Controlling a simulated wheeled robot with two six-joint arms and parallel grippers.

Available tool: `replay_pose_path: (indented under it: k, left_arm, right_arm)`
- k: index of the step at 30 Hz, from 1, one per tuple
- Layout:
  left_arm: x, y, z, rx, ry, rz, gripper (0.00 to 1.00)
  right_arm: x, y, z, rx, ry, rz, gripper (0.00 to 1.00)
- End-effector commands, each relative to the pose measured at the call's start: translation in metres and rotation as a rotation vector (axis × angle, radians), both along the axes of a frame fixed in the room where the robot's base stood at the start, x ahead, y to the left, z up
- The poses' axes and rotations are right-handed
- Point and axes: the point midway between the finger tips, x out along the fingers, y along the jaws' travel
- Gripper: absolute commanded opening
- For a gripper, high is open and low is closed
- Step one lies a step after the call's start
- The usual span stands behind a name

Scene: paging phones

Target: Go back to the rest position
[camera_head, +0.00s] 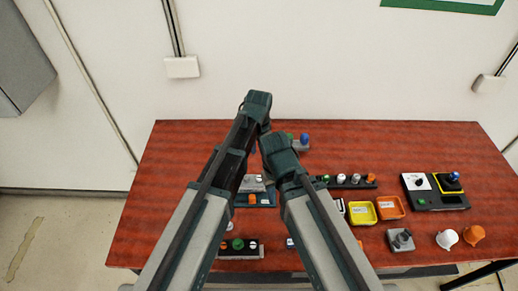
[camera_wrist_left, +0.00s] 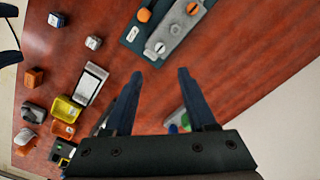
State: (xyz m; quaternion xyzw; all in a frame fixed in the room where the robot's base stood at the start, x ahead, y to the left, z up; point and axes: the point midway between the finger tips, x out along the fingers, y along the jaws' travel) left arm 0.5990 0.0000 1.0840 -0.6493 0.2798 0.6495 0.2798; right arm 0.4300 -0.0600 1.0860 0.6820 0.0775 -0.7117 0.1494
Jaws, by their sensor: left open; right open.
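My left gripper (camera_head: 257,102) is the higher one in the head view, above the back half of the red-brown table (camera_head: 180,145). In the left wrist view its two dark fingers (camera_wrist_left: 159,73) stand apart with nothing between them. My right gripper (camera_head: 277,145) is just lower and to the right, close beside the left one; its fingers are hard to make out from above. Both arms reach in from the bottom of the head view and hide part of the table's middle.
A yellow tray (camera_head: 362,213) and an orange tray (camera_head: 390,207) lie right of the arms. A black-and-yellow control box (camera_head: 434,191), a white knob (camera_head: 446,239) and an orange knob (camera_head: 474,235) are further right. A button box (camera_head: 238,246) is at the front. The table's left side is clear.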

Motion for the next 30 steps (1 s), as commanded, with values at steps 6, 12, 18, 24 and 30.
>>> replay_pose_path:
  k: [6, 12, 18, 24, 30]
  left_arm:
    - [-0.001, 0.001, 0.000, 0.000, 0.000, 0.002, 0.56]
    - [-0.025, 0.046, 0.000, -0.005, -0.014, 0.174, 0.56]
    - [-0.059, 0.104, 0.000, -0.014, -0.036, 0.442, 0.56]
    - [-0.088, 0.143, 0.000, -0.021, -0.053, 0.649, 0.56]
    - [-0.114, 0.172, 0.001, -0.029, -0.067, 0.816, 0.56]
  right_arm:
    - [0.000, 0.000, 0.000, 0.000, 0.000, 0.000, 0.50]
    - [0.000, 0.000, 0.000, 0.000, 0.000, 0.000, 0.50]
    - [0.000, 0.000, 0.000, 0.000, 0.000, 0.000, 0.50]
    - [0.000, 0.000, 0.000, 0.000, 0.000, 0.000, 0.50]
    - [0.000, 0.000, 0.000, 0.000, 0.000, 0.000, 0.50]
